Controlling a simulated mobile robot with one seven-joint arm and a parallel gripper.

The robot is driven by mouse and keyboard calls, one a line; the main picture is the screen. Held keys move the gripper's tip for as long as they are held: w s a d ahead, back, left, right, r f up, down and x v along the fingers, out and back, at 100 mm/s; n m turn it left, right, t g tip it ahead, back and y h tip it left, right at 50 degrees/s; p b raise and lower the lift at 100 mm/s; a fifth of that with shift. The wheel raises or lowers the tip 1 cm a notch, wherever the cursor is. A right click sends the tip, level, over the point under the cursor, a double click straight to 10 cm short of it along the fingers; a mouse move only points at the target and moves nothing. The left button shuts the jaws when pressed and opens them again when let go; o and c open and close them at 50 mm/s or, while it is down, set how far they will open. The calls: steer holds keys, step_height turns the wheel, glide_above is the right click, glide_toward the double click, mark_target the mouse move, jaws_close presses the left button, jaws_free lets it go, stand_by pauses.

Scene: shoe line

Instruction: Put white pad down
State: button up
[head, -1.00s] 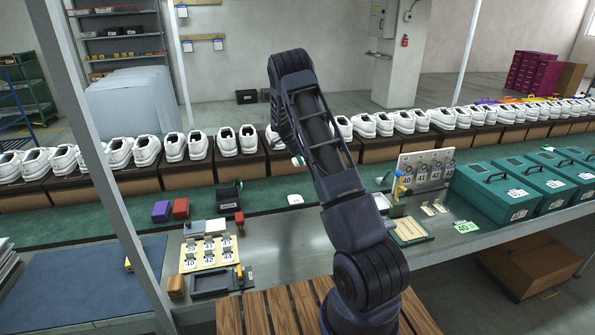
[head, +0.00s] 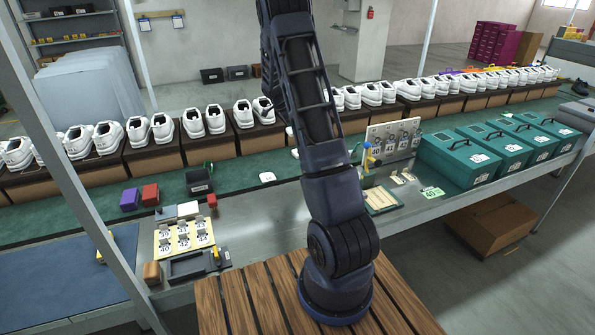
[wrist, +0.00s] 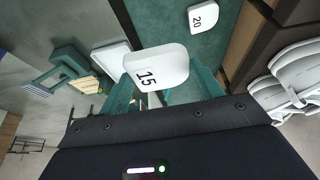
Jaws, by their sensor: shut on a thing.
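My gripper (wrist: 160,92) has green fingers and is shut on a white pad marked 15 (wrist: 157,67) in the wrist view. The pad covers part of the fingers. In the head view my gripper is hidden behind my arm. Another white pad, marked 20 (wrist: 203,17), lies flat on the green strip (wrist: 218,45), apart from the held pad. In the head view a white pad (head: 267,177) lies on the green strip left of my arm; its marking is too small to read. Whether the held pad touches anything below cannot be told.
White shoes (head: 193,123) stand in a row on brown boxes behind the strip. A black box (head: 199,180), a red block (head: 150,193) and a purple block (head: 130,199) stand to the left. Green cases (head: 458,158) line the right. The strip is clear around the lying pad.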

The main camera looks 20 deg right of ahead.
mark_target(296, 171)
steer(key=shift+s+d+f, duration=0.1)
steer(key=shift+s+d, duration=0.2)
steer(key=shift+s, duration=0.25)
steer(key=shift+s+d, duration=0.25)
steer(key=shift+s, duration=0.3)
step_height(296, 171, down, 20)
steer(key=shift+s+r, duration=0.1)
steer(key=shift+f, duration=0.2)
steer(key=o, duration=1)
